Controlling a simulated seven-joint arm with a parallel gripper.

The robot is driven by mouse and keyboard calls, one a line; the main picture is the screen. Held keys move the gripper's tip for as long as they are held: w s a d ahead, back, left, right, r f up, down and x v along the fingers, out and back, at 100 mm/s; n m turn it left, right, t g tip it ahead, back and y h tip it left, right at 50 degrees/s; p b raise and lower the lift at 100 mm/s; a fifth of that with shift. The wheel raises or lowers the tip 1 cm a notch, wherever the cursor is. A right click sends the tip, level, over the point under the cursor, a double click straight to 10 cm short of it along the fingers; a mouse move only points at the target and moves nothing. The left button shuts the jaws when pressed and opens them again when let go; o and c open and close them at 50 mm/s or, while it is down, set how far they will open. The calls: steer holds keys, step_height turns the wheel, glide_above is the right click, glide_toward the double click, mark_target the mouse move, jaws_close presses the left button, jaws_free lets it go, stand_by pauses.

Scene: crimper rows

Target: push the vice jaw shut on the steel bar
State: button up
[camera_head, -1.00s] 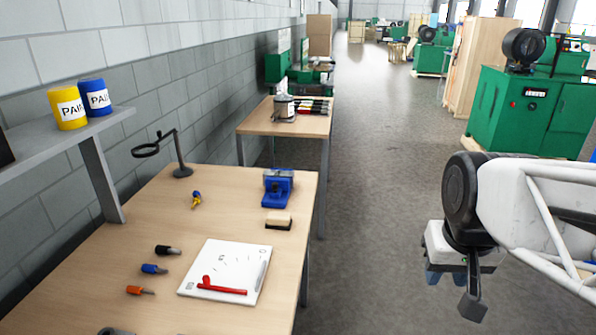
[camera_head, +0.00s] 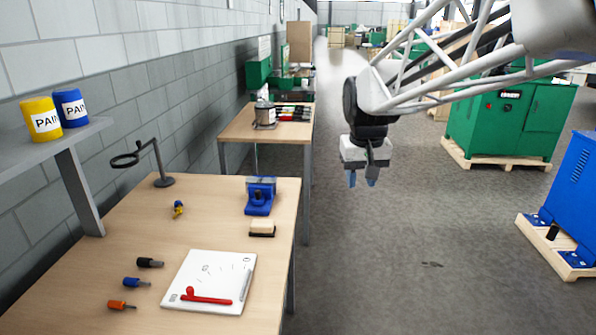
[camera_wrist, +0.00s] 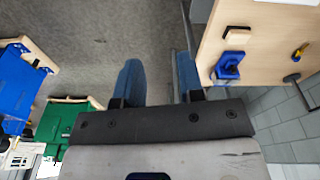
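The blue vice (camera_head: 259,197) stands on the wooden workbench (camera_head: 222,230), near its far right corner. It also shows in the wrist view (camera_wrist: 229,66), right of my fingers. The vice is too small to tell how far its jaw is from the steel bar, and I cannot make out the bar. My gripper (camera_head: 362,179) hangs over the floor, right of the bench and apart from the vice, with its blue fingers pointing down. In the wrist view, its two fingers (camera_wrist: 158,82) are spread with an empty gap between them.
A wood-backed brush or eraser (camera_head: 262,229) lies just in front of the vice. A magnifier stand (camera_head: 164,181), a yellow-blue small tool (camera_head: 178,209), screwdrivers (camera_head: 137,283) and a white board (camera_head: 210,281) with a red tool are on the bench. Floor around my gripper is clear.

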steer(key=w+a+f+n, duration=0.1)
steer(key=w+a+f, duration=0.1)
steer(key=w+a, duration=0.75)
steer(key=n+g, duration=0.1)
steer(key=n, duration=0.1)
glide_above(258, 191)
steer(key=f, duration=1.4)
steer(key=shift+s+d, duration=0.2)
steer(key=shift+s, duration=0.05)
steer(key=shift+w+a+f, duration=0.25)
steer(key=shift+a+f, duration=0.1)
steer(key=shift+a, duration=0.1)
steer(key=shift+d+f, duration=0.15)
steer(key=shift+f, duration=3.75)
steer(key=shift+c, duration=0.4)
